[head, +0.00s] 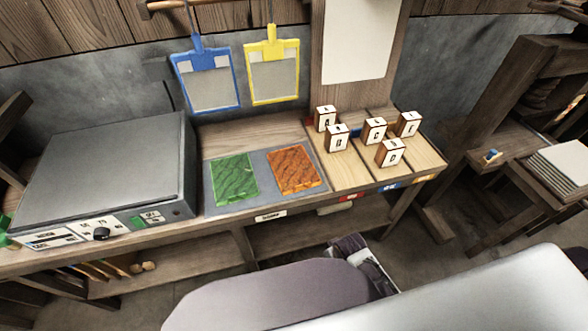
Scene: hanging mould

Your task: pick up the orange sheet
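The orange sheet (293,170) is a textured, roughly square piece lying flat on the right half of a grey mat (263,199) on the wooden bench. A green sheet (234,179) lies beside it on the left, with a strip of mat between them. Nothing covers the orange sheet. Parts of my own body fill the bottom of the head view. I cannot make out the fingers of either gripper, and nothing of mine touches the sheets.
A grey machine (105,167) stands left of the mat. Several lettered blocks (390,153) stand on boards to the right. A blue frame (208,83) and a yellow frame (273,71) hang above the bench's back. A stool with stacked sheets (562,164) stands far right.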

